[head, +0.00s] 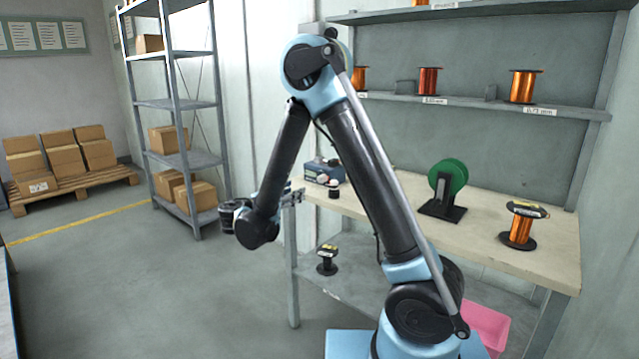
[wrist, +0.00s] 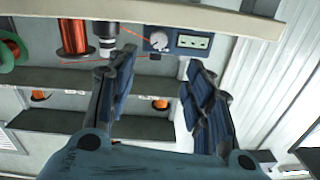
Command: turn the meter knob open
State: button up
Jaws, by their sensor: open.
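The meter is a dark blue-grey box (head: 316,171) on the left end of the workbench in the head view. In the wrist view, which looks upside down, the meter (wrist: 178,48) shows its front panel at the top centre. Its round pale knob (wrist: 158,40) sits beside a small light display (wrist: 195,41). My gripper (wrist: 160,63) is open and empty, with its two fingers spread apart below the knob in the picture and not visibly touching it. In the head view my gripper (head: 296,196) is at the bench's left edge, facing the meter, partly hidden.
The workbench (head: 480,200) also holds a green spool on a stand (head: 448,178) and a copper spool (head: 520,228). A small dark-and-white cylinder (head: 333,188) stands close by the meter. Wall shelves with copper spools (head: 429,82) are above.

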aim_at(320, 180)
jog(key=x, duration=1.4)
jog(key=shift+w+d, duration=0.3)
jog(key=c, duration=1.1)
